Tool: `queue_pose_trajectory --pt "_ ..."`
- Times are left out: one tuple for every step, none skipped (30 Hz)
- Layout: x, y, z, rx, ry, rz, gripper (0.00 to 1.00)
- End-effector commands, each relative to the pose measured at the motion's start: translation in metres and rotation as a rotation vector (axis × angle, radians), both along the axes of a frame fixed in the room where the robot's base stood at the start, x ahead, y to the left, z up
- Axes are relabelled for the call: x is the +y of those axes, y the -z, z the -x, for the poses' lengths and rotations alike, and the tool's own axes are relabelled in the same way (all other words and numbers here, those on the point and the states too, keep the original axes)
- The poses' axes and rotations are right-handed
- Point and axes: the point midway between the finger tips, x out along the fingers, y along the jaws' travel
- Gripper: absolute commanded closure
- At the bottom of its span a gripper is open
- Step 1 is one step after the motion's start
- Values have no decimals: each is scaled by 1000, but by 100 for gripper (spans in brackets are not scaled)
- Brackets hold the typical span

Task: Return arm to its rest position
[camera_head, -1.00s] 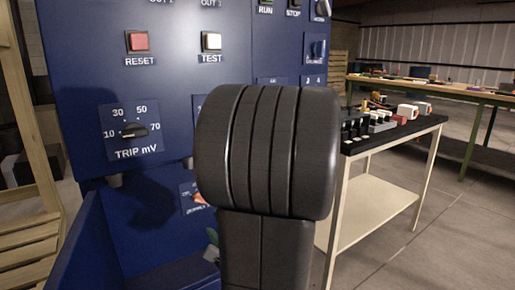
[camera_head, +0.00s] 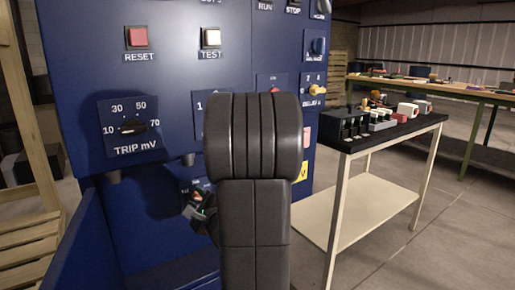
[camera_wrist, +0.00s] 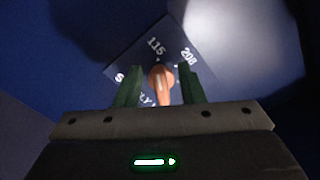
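My gripper (camera_wrist: 160,88) is open in the wrist view, with one green finger on each side of an orange selector knob (camera_wrist: 161,78) and a visible gap to each. How far the fingertips stand from the panel is hard to tell. The knob sits on a dark plate marked 115 and 208. In the head view my gripper (camera_head: 203,211) shows small at the lower middle, in front of the blue cabinet (camera_head: 85,70), partly hidden by my black arm (camera_head: 254,210).
The cabinet carries a red RESET button (camera_head: 137,37), a TEST button (camera_head: 211,38), a TRIP mV dial (camera_head: 132,125) and a yellow knob (camera_head: 317,90). A cart (camera_head: 365,205) with small items stands at right. A wooden rack (camera_head: 30,240) is at left. Floor is clear at lower right.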

Motion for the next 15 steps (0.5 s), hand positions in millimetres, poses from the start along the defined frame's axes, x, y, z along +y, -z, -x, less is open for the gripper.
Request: queue_pose_trajectory --pt "-1 -6 0 21 1 -25 65" --pt "-1 -6 0 32 1 -40 65" --pt "-1 -6 0 46 1 -61 65" --pt "-2 -6 0 56 1 -75 65" --pt "-2 -7 -1 66 1 -90 65" --pt "-2 -7 -1 79 1 -110 65" --pt "-2 -7 -1 88 1 -124 65" --pt "-3 -8 -1 98 1 -139 65" --pt "-3 -8 -1 111 1 -158 65" --pt "-3 -8 -2 120 1 -172 65" --pt "-3 -8 -2 130 1 -186 65" --pt "-4 -9 -2 143 0 -204 65" --pt "-4 -9 -2 153 0 -219 65" --pt "-4 -9 -2 162 0 -233 65" --pt "-4 -9 -2 175 0 -251 65"
